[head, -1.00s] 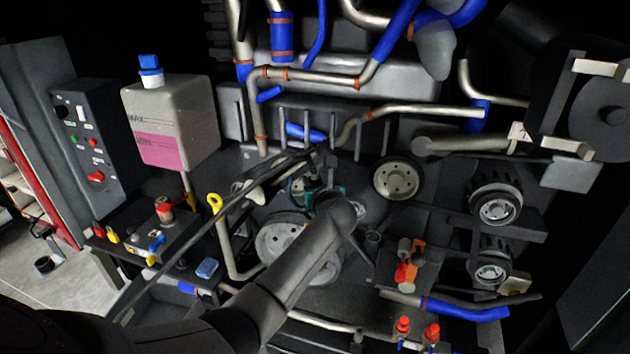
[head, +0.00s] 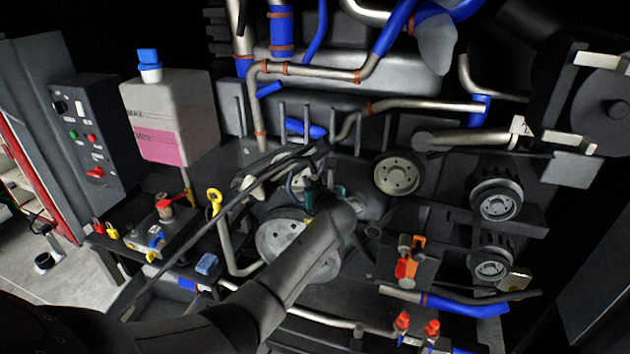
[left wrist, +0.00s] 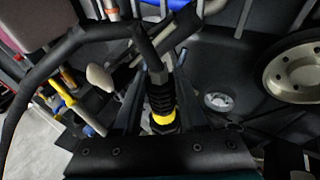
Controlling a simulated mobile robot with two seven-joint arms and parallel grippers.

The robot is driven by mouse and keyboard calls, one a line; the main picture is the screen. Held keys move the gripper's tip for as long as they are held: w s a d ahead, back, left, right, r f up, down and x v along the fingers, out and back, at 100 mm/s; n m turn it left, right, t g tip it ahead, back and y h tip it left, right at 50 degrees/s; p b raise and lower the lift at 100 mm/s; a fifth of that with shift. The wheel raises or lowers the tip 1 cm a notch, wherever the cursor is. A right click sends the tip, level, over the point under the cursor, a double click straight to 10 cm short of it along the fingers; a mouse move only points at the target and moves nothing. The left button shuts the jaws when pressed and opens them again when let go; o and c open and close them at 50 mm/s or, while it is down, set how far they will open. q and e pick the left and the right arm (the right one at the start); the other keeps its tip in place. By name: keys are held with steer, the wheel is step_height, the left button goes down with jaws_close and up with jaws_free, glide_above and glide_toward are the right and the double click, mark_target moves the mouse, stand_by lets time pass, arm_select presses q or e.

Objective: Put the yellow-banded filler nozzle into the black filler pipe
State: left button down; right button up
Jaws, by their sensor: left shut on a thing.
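In the left wrist view my left gripper (left wrist: 160,108) is shut on the filler nozzle (left wrist: 160,95), a black ribbed piece with a yellow band (left wrist: 164,118) low between the fingers. A black hose (left wrist: 75,42) arches from the nozzle's far end to the left. In the head view my left gripper (head: 318,190) is over the middle of the engine bay, mostly hidden by its own arm, and the hose (head: 215,225) runs down to the lower left. A dark round opening (head: 372,231) right of the wrist may be the black filler pipe; I cannot tell. My right gripper is not in view.
A large grey pulley (head: 283,232) is below the gripper and a smaller wheel (head: 398,174) to its right. Metal pipes (head: 310,74) cross behind. A white tank (head: 172,105) and a black switch panel (head: 88,140) stand at left. An orange-and-red fitting (head: 410,258) is right of my arm.

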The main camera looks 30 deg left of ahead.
arm_select(q)
steer(key=shift+f, duration=0.55)
jaws_free()
stand_by(0.5)
steer(key=shift+p+v, duration=0.75)
steer(key=shift+v, duration=0.05)
steer(key=p+v, duration=0.3)
steer(key=v, duration=0.3)
steer(key=shift+s+d, duration=0.2)
